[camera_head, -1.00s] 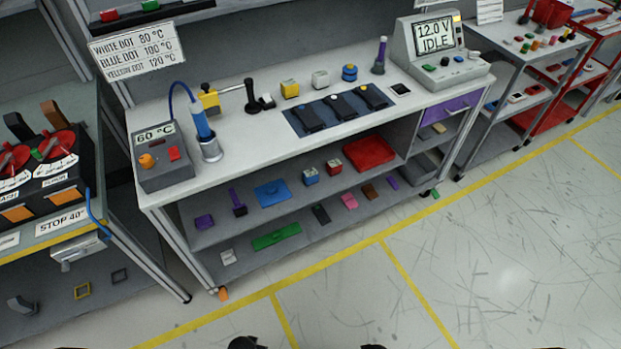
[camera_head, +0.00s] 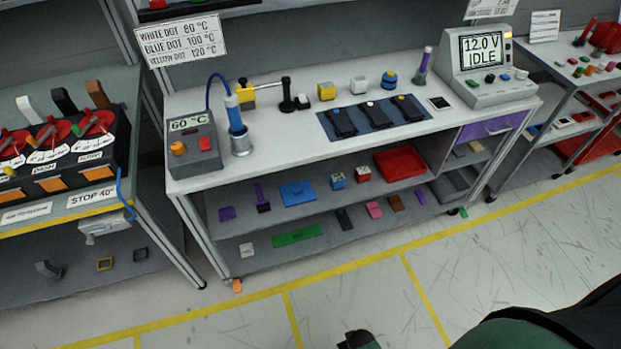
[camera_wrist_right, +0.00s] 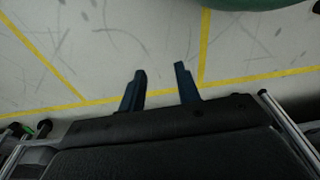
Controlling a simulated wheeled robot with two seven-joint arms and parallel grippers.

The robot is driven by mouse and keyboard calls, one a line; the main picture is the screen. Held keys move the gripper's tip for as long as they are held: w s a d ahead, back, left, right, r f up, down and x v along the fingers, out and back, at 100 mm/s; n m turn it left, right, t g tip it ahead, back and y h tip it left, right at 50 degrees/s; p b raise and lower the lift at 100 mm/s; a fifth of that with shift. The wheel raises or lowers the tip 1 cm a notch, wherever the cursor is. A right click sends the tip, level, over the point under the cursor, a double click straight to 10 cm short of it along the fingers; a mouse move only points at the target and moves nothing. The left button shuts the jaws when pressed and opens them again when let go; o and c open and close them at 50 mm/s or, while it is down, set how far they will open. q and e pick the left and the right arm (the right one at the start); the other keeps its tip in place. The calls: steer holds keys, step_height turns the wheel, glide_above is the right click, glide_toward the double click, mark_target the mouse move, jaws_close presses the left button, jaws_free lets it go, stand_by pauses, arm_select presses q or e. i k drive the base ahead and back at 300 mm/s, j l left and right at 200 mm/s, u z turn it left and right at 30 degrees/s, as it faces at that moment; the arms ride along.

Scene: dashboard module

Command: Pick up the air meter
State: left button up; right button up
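No thing in view is clearly labelled as an air meter, and I cannot tell which one it is. A grey box reading 60 °C (camera_head: 193,146) stands on the left of the workbench, with a blue hose to a blue wand (camera_head: 234,115) upright in a metal cup (camera_head: 241,143). A grey console reading 12.0 V IDLE (camera_head: 486,68) stands at the bench's right end. My right gripper (camera_wrist_right: 160,68) is open and empty above bare floor in the right wrist view, away from the bench. My left gripper does not show clearly in the head view.
The workbench top (camera_head: 290,158) carries a blue mat with three black devices (camera_head: 373,115). Its shelves hold several small parts and a red tray (camera_head: 399,163). A side bench with red dials (camera_head: 52,135) stands left, another right. The floor (camera_head: 370,290) in front is clear.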

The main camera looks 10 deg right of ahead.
mark_target(336, 181)
steer(key=l+u, duration=0.45)
steer(key=l, duration=0.6)
steer(key=k+l+u, duration=0.1)
steer(key=l+u, duration=0.3)
steer(key=l, duration=0.6)
